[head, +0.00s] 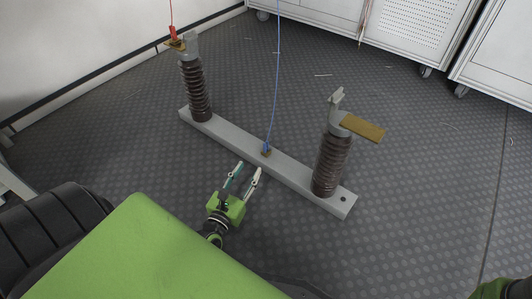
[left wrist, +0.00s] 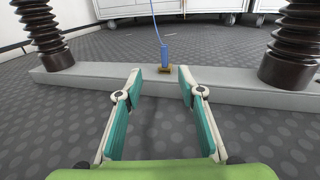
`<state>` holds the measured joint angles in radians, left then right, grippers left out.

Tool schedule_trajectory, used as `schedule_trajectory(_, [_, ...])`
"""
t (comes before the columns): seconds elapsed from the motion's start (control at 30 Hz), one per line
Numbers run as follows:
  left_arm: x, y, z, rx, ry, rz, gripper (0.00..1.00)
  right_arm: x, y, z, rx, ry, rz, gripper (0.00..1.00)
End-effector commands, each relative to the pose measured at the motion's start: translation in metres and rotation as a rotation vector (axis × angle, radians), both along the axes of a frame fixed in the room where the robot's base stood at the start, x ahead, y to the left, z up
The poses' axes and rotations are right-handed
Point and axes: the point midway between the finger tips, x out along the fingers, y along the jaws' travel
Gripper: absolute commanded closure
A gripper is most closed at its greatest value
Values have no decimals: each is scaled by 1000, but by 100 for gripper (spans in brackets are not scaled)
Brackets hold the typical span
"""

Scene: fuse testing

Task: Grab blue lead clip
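The blue lead clip (head: 266,148) stands upright on a small brass-coloured piece at the middle of the grey base beam (head: 290,172). A thin blue wire rises from it. My left gripper (head: 247,170) is open and empty, in front of the beam and short of the clip. In the left wrist view the clip (left wrist: 164,55) shows beyond and between the two open fingertips (left wrist: 160,82), apart from them. My right gripper does not show; only a green and black part of my right arm is at the lower right corner of the head view.
Two brown ribbed insulators, one left (head: 196,90) and one right (head: 331,165), stand on the beam on either side of the clip. A red clip (head: 173,34) sits on the left one's top. A brass plate (head: 363,128) juts from the right one. White cabinets (head: 420,30) stand behind.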

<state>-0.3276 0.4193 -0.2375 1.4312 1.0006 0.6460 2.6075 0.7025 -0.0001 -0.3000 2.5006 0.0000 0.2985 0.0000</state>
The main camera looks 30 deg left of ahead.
Motion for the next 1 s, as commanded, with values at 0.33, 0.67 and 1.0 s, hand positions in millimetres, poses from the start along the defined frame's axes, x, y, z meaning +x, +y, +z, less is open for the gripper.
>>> schedule_trajectory(0.33, [60,10,0,3,-5,0,64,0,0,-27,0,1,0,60])
schedule_trajectory(0.67, [93,8,-4,-1,-7,1,64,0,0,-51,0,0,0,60])
schedule_trajectory(1.0, [117,12,0,4,-2,-2,64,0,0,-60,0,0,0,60])
